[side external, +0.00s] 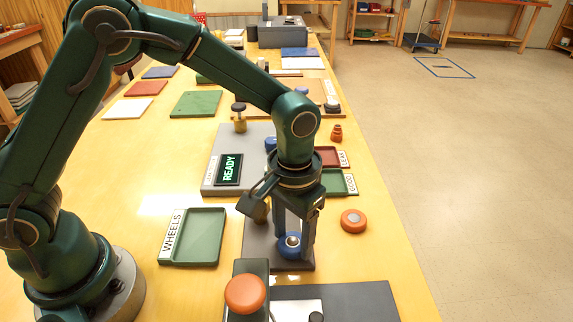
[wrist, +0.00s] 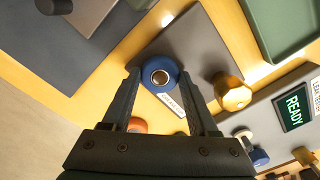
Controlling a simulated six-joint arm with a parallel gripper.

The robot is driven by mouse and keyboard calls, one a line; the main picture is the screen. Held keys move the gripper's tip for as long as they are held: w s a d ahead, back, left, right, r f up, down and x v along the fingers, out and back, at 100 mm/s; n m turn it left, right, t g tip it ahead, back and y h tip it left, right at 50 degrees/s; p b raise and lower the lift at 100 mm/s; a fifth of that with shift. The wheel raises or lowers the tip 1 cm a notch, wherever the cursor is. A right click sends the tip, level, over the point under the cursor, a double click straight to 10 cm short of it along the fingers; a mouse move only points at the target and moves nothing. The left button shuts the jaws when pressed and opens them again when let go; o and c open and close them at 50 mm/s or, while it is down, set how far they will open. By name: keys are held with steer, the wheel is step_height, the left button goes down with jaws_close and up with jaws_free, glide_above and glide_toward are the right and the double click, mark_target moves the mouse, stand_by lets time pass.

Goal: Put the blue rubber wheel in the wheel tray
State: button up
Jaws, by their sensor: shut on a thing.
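The blue rubber wheel (side external: 290,247) with a metal hub is between the fingertips of my gripper (side external: 293,250), low over a dark grey plate (side external: 262,257). My gripper is shut on it. I cannot tell whether the wheel touches the plate. In the wrist view the wheel (wrist: 160,73) sits between both fingers, hub facing the camera. The wheel tray (side external: 206,240) is a shallow green tray labelled WHEELS, left of the gripper, with nothing in it. A corner of it shows at top right in the wrist view (wrist: 284,58).
An orange wheel (side external: 353,221) lies right of the plate. Behind stand a grey box with a READY display (side external: 229,170), a red tray (side external: 331,157) and a green GOOD tray (side external: 340,184). A fixture with an orange knob (side external: 245,294) stands in front.

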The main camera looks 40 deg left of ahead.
mark_target(293, 242)
steer(key=shift+c, duration=0.6)
steer(key=shift+r, duration=2.55)
steer(key=shift+r, duration=1.45)
